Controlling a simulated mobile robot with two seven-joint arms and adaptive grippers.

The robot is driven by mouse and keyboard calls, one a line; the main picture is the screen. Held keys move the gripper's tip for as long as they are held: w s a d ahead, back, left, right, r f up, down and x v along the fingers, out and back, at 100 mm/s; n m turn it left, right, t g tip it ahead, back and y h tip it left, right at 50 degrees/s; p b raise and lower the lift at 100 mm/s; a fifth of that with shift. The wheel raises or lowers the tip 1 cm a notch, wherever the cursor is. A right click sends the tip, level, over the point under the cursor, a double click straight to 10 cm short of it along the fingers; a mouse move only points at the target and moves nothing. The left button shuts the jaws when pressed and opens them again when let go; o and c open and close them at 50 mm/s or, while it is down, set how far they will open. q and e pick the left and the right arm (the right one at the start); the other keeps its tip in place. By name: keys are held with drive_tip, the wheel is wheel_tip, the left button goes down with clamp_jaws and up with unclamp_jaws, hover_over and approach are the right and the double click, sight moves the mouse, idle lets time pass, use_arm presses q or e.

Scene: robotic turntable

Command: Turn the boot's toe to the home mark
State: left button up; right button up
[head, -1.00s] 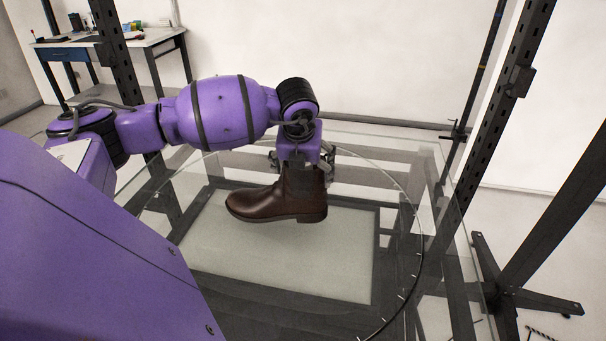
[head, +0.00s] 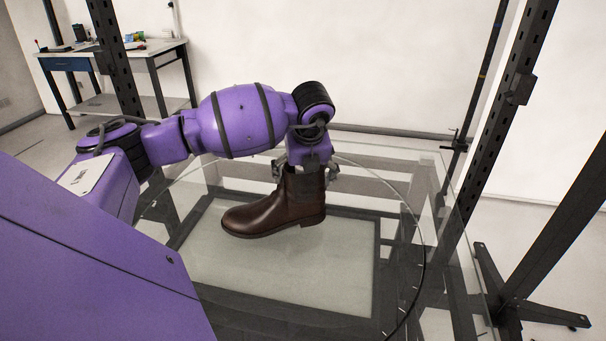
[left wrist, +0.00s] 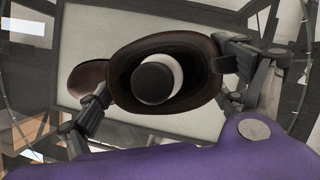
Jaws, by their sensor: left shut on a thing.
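The brown boot (head: 265,215) is upright above the glass turntable (head: 420,262), toe to the left and a little towards me. I cannot tell whether its sole touches the glass. My left gripper (head: 304,178) reaches down from above and is shut on the boot's shaft. In the left wrist view its fingers (left wrist: 170,98) sit on either side of the boot's open top (left wrist: 198,92). A dark cylinder with a white band (left wrist: 158,80) shows inside the opening. I cannot make out a home mark; small ticks show along the turntable's rim. My right gripper is not in view.
Dark perforated posts (head: 500,125) stand right of the turntable, with a dark foot (head: 530,310) on the floor. A side table (head: 115,52) with small items is at the back left. The glass around the boot is clear.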

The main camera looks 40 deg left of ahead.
use_arm(q)
drive_tip(key=o, duration=1.9)
drive_tip(key=shift+c, duration=0.2)
drive_tip(key=shift+f, duration=0.1)
drive_tip(key=v, duration=1.2)
